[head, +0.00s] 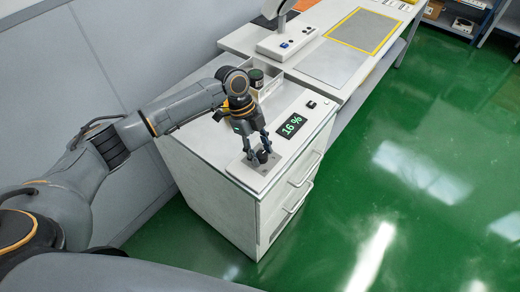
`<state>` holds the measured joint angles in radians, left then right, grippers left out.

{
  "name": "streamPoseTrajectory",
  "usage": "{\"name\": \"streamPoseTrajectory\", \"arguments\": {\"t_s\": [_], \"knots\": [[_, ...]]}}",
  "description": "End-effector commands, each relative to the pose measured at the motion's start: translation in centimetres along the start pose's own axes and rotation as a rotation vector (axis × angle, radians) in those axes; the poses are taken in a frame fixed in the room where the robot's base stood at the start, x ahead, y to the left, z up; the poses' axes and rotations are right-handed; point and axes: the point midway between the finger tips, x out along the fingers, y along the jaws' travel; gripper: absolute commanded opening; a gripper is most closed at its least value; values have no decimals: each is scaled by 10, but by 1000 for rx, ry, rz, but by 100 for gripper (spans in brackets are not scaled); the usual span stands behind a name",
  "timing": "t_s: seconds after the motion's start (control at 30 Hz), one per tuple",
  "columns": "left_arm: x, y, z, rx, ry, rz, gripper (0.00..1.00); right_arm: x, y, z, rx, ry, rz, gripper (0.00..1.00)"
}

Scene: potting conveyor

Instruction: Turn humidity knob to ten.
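The dark humidity knob (263,157) stands on a pale panel (247,172) at the front of a white cabinet top. The green display (291,125) on the same panel reads 16 %. My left gripper (259,152) points down at the knob with its two fingers apart, one on either side of it. The fingers partly hide the knob, and I cannot tell whether they press on it. The knob's pointer and scale are too small to read. My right gripper is not in view.
A small black control (311,104) sits at the panel's far end. Behind my gripper is an open box (268,88) with a dark round item (256,76). The cabinet has drawer handles (306,170) on its right side. A bench (330,62) adjoins behind. Green floor at right is clear.

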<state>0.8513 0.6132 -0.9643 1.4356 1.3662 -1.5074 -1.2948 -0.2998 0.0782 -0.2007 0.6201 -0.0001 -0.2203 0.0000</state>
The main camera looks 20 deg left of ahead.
Motion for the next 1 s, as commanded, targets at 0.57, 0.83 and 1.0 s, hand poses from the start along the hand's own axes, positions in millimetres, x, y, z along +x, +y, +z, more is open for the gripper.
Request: {"name": "streamPoseTrajectory", "arguments": {"t_s": [0.57,0.83,1.0], "knots": [[-31,-2,1,-2,-2,-7,57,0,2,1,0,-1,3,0],[-88,-1,0,-1,-1,-5,57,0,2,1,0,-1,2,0],[-112,-1,0,0,0,-3,57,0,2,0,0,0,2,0]]}}
